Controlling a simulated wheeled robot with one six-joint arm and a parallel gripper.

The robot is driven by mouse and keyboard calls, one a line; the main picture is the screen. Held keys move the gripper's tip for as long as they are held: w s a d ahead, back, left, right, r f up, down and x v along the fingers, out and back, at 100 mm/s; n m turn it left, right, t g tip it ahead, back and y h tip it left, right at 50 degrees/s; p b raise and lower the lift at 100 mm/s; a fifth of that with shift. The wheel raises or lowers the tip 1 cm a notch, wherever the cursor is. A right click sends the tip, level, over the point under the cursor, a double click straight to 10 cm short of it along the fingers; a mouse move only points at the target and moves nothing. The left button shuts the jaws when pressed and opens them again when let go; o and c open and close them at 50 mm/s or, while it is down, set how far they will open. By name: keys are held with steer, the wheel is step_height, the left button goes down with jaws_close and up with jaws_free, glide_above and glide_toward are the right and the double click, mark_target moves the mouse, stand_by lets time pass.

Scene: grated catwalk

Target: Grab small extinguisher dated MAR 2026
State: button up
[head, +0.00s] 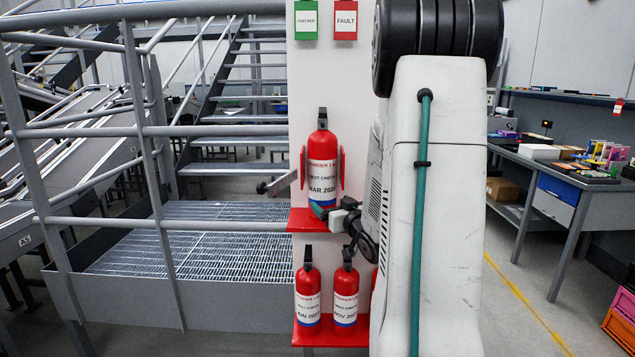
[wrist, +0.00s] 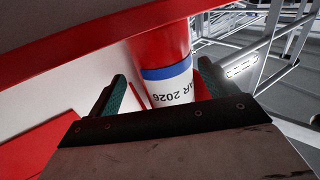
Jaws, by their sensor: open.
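A red extinguisher (head: 323,155) with a white label and a blue band stands upright on the upper red shelf in the head view. In the wrist view the extinguisher (wrist: 168,85) shows upside down, and the label reads "AR 2026". My gripper (head: 302,194) is at its lower part, beside the shelf. In the wrist view my gripper (wrist: 163,82) is open, one teal-padded finger on each side of the extinguisher. A gap shows on the left; contact on the right cannot be told.
Two smaller extinguishers, one marked JUN (head: 308,298) and one NOV (head: 345,297), stand on the lower red shelf. The upper shelf (head: 303,220) edge is close to my gripper. Grey railings (head: 160,180) stand left; a workbench (head: 560,180) is right.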

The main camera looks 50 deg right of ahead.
steer(key=x, duration=0.6)
steer(key=shift+w+a, duration=0.1)
steer(key=shift+w, duration=0.15)
steer(key=c, duration=1.7)
steer(key=shift+r, duration=0.25)
steer(key=shift+c, duration=0.5)
